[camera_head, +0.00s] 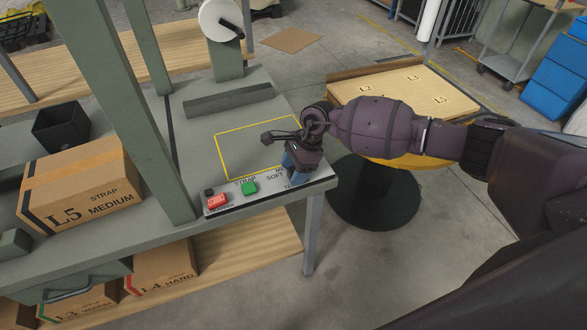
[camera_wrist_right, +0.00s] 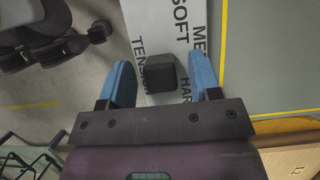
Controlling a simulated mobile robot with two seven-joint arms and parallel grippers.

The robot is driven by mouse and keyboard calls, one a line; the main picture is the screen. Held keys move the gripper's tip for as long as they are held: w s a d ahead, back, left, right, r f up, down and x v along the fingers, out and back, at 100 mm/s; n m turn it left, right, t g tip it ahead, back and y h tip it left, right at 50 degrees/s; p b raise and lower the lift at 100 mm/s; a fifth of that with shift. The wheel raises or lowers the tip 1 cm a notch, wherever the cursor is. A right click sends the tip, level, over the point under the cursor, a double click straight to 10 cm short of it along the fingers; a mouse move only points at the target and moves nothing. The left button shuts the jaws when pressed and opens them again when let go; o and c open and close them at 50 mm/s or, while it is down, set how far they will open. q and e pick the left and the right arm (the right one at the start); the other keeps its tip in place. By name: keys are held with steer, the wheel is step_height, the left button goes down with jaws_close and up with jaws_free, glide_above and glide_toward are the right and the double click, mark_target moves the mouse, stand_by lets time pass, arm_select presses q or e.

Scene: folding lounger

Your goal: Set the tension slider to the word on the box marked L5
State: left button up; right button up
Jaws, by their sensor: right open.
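The cardboard box marked L5 (camera_head: 82,188) lies on the bench at the left and reads "STRAP MEDIUM". The control panel (camera_head: 215,206) runs along the bench's front edge. My right gripper (camera_head: 297,165) is over the panel's right end and hides most of the tension scale. In the right wrist view its blue fingers (camera_wrist_right: 165,85) are open on both sides of the black slider knob (camera_wrist_right: 161,72), with a gap on each side. SOFT, part of MEDIUM and part of HARD show beside the knob. I cannot tell exactly which word it lines up with. My left gripper is out of view.
A red button (camera_head: 217,200) and a green button (camera_head: 249,188) sit on the panel left of my gripper. A yellow-outlined area (camera_head: 245,150) behind is clear. Green frame posts (camera_head: 130,100) rise from the bench. More boxes (camera_head: 160,267) stand below.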

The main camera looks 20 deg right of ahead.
steer(key=v, duration=1)
steer(key=shift+r, duration=0.35)
steer(key=shift+d, duration=0.1)
